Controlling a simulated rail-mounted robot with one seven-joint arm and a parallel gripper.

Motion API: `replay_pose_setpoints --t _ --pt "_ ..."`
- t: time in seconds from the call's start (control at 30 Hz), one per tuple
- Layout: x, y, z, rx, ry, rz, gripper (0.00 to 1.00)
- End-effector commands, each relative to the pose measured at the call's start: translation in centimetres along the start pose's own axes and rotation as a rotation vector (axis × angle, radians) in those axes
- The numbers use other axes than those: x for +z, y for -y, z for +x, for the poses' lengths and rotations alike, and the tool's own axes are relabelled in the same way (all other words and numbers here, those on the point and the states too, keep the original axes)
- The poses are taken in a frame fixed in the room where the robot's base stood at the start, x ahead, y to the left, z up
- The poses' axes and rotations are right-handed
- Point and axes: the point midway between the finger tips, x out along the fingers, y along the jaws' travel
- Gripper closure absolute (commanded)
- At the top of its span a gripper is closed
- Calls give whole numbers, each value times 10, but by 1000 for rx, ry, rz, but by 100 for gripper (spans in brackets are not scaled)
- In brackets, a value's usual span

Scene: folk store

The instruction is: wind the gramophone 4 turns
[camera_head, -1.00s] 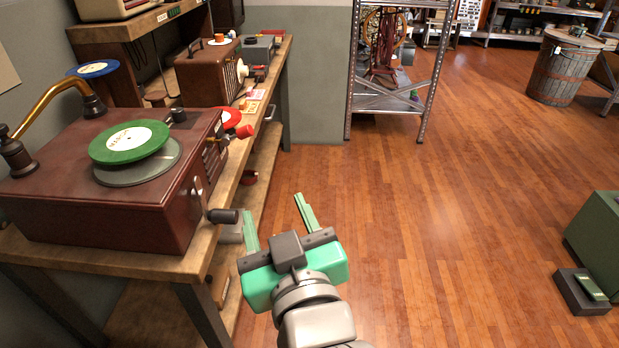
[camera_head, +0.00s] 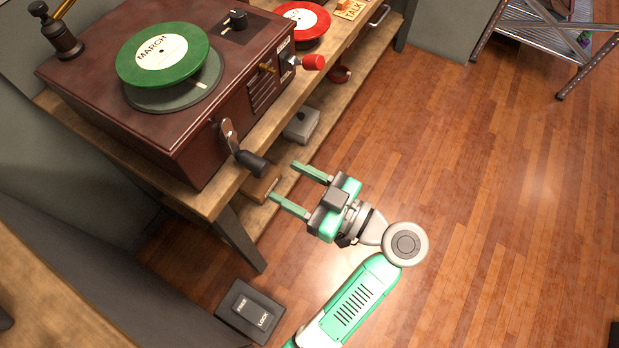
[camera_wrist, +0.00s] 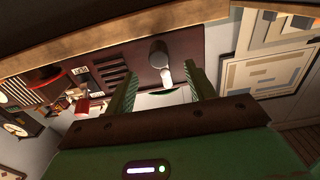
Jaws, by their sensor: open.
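The gramophone (camera_head: 170,140) is a dark red-brown wooden box on the bench at upper left in the head view. A green record labelled MARCH (camera_head: 162,55) lies on its turntable, looking tilted. Its winding crank (camera_head: 228,135) is on the front side, with a dark handle knob (camera_head: 252,163) sticking out. My gripper (camera_head: 290,189) is open and empty, to the right of the knob and apart from it, fingers pointing at the bench. In the wrist view the gramophone's side (camera_wrist: 190,48) and the grey knob (camera_wrist: 158,52) show ahead between the green fingers (camera_wrist: 164,92).
The wooden bench (camera_head: 218,196) has a lower shelf with a grey box (camera_head: 302,125). A red-tipped lever (camera_head: 313,62) sticks out of the gramophone's side near a red record (camera_head: 303,20). A FREE/LOCK pedal (camera_head: 250,310) is on the floor.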

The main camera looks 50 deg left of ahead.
Motion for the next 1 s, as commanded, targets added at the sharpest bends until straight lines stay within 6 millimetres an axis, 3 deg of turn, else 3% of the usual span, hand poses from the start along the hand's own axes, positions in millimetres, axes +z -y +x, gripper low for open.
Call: replay_pose_setpoints --t 0.63,1.0 --pt "-2 0 79 0 0 1 45" --pt "0 0 83 1 0 0 45"
